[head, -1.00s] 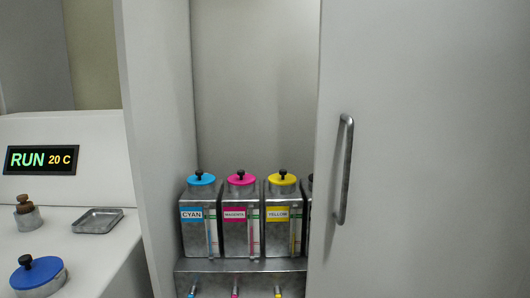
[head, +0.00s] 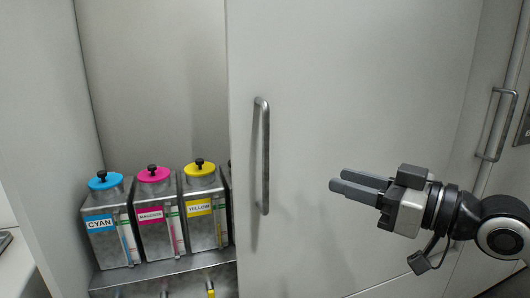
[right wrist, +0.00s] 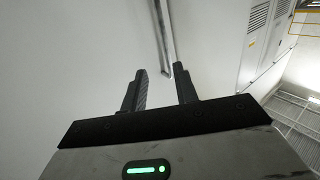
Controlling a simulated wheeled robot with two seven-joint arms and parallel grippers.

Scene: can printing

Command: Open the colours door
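The colours door (head: 350,90) is a plain pale grey panel across the middle of the head view. Its upright metal bar handle (head: 264,160) is near its left edge. The bay left of that edge stands uncovered. My right gripper (head: 337,180) is right of the handle in the head view, fingers pointing left towards it, with a gap between. In the right wrist view its fingers (right wrist: 161,86) are apart with nothing between them. A metal bar, apparently the handle (right wrist: 163,40), shows beyond the fingertips. My left gripper is not in view.
Cyan (head: 110,222), magenta (head: 158,215) and yellow (head: 206,208) canisters stand on a metal shelf (head: 165,270) in the bay. Another is mostly hidden behind the door's edge. A second bar handle (head: 497,125) is at far right. A pale side wall (head: 45,130) bounds the bay.

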